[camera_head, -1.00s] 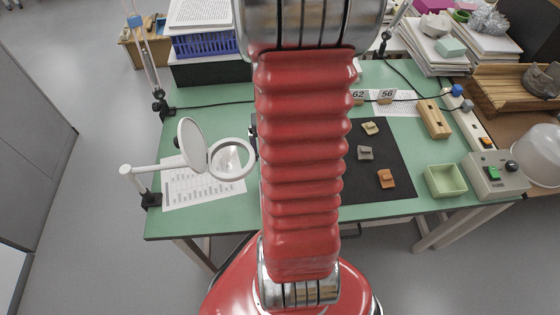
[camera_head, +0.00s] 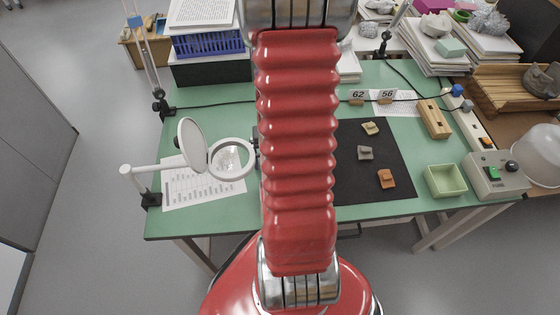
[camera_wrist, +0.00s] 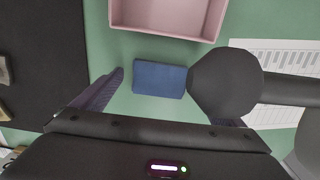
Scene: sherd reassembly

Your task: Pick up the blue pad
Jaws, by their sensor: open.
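The blue pad (camera_wrist: 157,79) lies flat on the green table in the wrist view. It is a small dark blue rectangle, with its right end at the edge of a dark round disc. My gripper (camera_wrist: 172,100) is open and empty, with its left finger to the left of the pad. The right finger shows only in part below the disc, which hides the rest. The pad appears between and beyond the fingers; I cannot tell the height gap. In the head view my arm hides the pad and my gripper.
The dark disc (camera_wrist: 225,82) on an arm reaches in from the right, close to my right finger. A pink box (camera_wrist: 170,32) stands just beyond the pad. A black mat (camera_wrist: 40,45) with sherds lies left. In the head view a magnifier (camera_head: 229,158) stands at the table's left.

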